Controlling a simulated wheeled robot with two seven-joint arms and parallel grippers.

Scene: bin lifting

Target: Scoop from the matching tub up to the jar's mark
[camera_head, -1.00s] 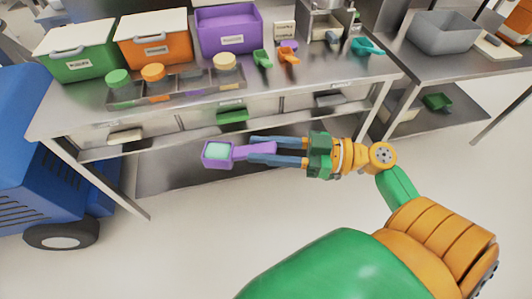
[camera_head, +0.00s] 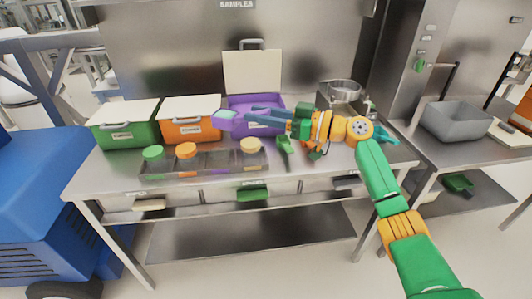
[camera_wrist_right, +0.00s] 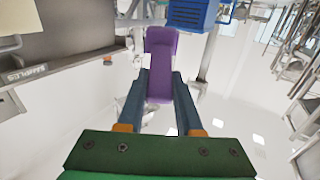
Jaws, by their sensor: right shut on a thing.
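My right gripper (camera_head: 268,119) is shut on the handle of a purple scoop (camera_head: 233,120), also seen in the right wrist view (camera_wrist_right: 160,65). The scoop is in front of the purple tub (camera_head: 270,102) in the head view, its pale teal-topped end near the orange tub; height over them is unclear. The purple tub is open, its cream lid (camera_head: 252,72) standing up behind. The green tub (camera_head: 125,130) and orange tub (camera_head: 190,126) have cream lids shut. A compartment tray (camera_head: 205,170) holds jars with green (camera_head: 153,152), orange (camera_head: 186,150) and cream (camera_head: 250,146) lids. My left gripper is out of view.
A green scoop (camera_head: 284,145) lies right of the tray, with a teal scoop (camera_head: 385,138) farther right. A metal pot (camera_head: 344,92) stands at the back right. A grey bin (camera_head: 456,122) sits on the side table. A blue machine (camera_head: 45,190) stands at left.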

